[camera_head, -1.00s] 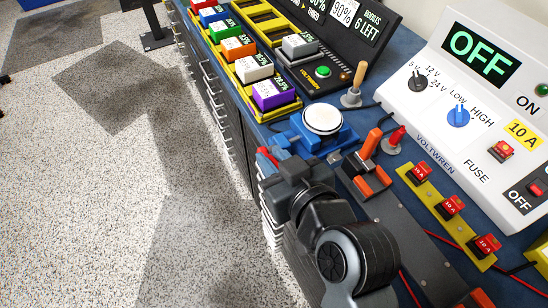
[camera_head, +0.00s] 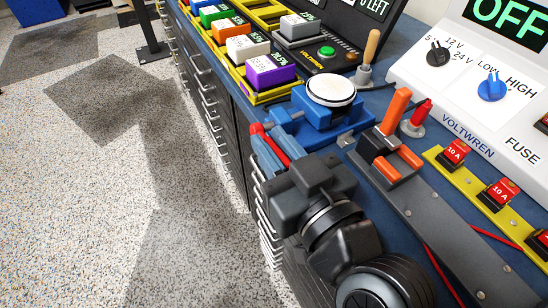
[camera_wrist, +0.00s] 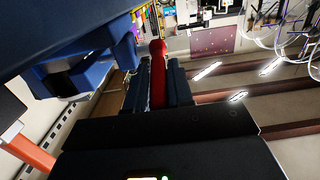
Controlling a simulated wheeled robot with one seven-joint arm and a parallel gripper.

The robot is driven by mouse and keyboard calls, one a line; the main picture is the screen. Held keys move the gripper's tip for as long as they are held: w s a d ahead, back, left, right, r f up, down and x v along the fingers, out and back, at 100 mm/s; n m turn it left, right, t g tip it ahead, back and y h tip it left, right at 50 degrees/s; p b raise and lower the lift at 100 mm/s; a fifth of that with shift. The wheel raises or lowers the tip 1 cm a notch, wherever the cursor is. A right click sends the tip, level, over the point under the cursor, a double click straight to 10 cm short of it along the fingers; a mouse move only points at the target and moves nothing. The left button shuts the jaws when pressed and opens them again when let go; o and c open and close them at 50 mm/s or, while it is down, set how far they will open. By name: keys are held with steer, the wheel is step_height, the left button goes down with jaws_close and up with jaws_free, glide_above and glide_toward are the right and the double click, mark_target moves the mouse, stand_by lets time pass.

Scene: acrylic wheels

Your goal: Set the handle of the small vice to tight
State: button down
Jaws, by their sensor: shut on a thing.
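The small blue vice (camera_head: 318,137) stands at the bench's front edge, with a white round disc (camera_head: 331,89) at its top. Its red handle (camera_head: 280,143) sticks out over the front edge, partly hidden by my gripper. My gripper (camera_head: 272,148) is shut on the handle, one blue finger on each side. In the wrist view the red handle (camera_wrist: 158,76) lies between the two fingers (camera_wrist: 158,92), its rounded end showing beyond them. The vice's blue body (camera_wrist: 95,70) is at the left there. I cannot tell from these views how tight the handle is set.
Coloured battery blocks (camera_head: 270,70) sit in a yellow rack behind the vice. An orange-handled lever switch (camera_head: 396,110), a red-tipped post (camera_head: 421,113) and a yellow fuse strip (camera_head: 480,185) lie to the right. The floor (camera_head: 150,230) left of the bench drawers is clear.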

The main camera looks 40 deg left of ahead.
steer(key=shift+f+b, duration=0.35)
steer(key=shift+b, duration=0.35)
steer(key=shift+r+t, duration=0.2)
steer(key=shift+t, duration=0.1)
steer(key=c, duration=1.1)
jaws_free()
steer(key=shift+d, duration=0.1)
steer(key=shift+b+v, duration=0.6)
steer(key=shift+v, duration=3.25)
steer(key=shift+f, duration=0.15)
